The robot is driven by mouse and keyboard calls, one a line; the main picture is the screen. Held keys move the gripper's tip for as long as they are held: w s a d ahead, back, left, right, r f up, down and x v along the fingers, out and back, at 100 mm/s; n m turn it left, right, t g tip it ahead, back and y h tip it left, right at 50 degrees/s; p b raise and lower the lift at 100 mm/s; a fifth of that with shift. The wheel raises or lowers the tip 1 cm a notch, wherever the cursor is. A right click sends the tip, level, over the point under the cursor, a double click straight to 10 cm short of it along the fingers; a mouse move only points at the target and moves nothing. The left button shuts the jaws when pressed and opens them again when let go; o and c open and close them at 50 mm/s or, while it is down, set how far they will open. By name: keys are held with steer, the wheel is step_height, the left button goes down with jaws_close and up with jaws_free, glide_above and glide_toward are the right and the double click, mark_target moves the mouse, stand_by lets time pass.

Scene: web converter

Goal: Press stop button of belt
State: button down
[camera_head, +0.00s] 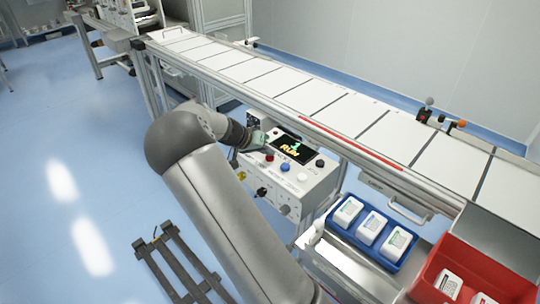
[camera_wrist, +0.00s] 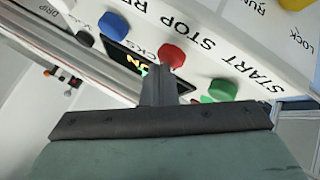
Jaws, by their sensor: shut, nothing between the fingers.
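The control box (camera_head: 312,186) stands beside the belt and has a dark screen (camera_head: 292,147) with lit yellow text. In the wrist view, the red button (camera_wrist: 172,55) is by the word STOP, the green button (camera_wrist: 222,89) by START, and the blue button (camera_wrist: 113,24) by RESET. The red button also shows in the head view (camera_head: 270,157). My gripper (camera_wrist: 160,72) is shut and empty. Its fingertips are right by the red button; I cannot tell whether they touch it. In the head view my gripper (camera_head: 262,142) is over the box's left part.
The white-slatted conveyor belt (camera_head: 316,96) runs behind the box. A blue tray (camera_head: 343,236) with white packs and a red bin (camera_head: 424,283) stand at the lower right. A dark frame (camera_head: 180,262) lies on the blue floor. A yellow knob (camera_wrist: 296,4) is near the panel's upper right.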

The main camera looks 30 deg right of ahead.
mark_target(267, 158)
steer(key=shift+r+p, duration=0.3)
steer(key=shift+r, duration=0.6)
steer(key=shift+r+p, duration=1.15)
steer(key=shift+r, duration=1.4)
steer(key=shift+s, duration=0.1)
steer(key=s+a+r+n+y, duration=0.1)
steer(key=s+a+n+y, duration=0.2)
steer(key=s, duration=0.8)
steer(key=s+a+r+n+y, duration=0.1)
steer(key=s+a+n+y, duration=0.2)
steer(key=s+a, duration=0.5)
steer(key=s+a+r+n+y, duration=0.2)
steer(key=s+a, duration=0.4)
steer(key=s, duration=1)
steer(key=shift+s+a+n+y, duration=0.15)
steer(key=shift+a+n+y, duration=0.1)
steer(key=shift+n+y, duration=0.4)
steer(key=shift+r, duration=0.1)
